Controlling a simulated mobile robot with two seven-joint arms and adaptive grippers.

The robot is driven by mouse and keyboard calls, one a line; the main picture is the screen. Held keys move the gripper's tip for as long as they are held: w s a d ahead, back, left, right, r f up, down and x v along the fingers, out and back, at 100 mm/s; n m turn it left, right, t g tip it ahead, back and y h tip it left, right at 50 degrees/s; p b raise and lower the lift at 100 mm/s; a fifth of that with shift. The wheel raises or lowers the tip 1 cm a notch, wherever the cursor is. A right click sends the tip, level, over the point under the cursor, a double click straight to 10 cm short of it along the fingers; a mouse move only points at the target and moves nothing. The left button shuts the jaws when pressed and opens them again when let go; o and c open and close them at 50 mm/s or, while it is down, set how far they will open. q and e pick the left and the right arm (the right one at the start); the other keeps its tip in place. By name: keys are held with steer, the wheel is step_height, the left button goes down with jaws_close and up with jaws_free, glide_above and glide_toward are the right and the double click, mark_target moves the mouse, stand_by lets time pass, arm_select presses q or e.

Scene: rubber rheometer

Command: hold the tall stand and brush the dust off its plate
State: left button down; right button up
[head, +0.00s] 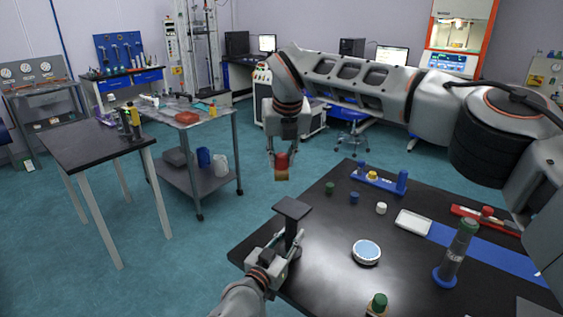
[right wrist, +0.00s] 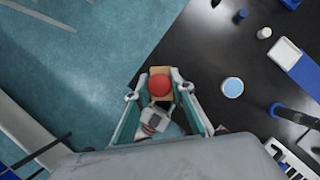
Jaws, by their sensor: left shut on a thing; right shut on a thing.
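The tall stand is black, with a slim post and a flat plate (head: 292,207) on top, near the left edge of the black table. My left gripper (head: 273,264) is shut on the stand's post below the plate. My right gripper (head: 283,151) points down and is shut on a brush (head: 281,169) with a red top and tan bristles. In the head view the bristles show above the plate, with a gap between them. In the right wrist view the brush's round red top (right wrist: 159,84) sits between the fingers. I cannot make out dust on the plate.
The black table (head: 323,248) carries a round blue-topped dish (head: 367,252), a white tray (head: 412,222), a clear cylinder on a blue base (head: 458,252), a blue rack (head: 380,181) and several small caps. Open floor lies left of the table.

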arm_select(q)
steer(key=c, duration=1.6)
jaws_free()
steer(key=shift+c, duration=0.2)
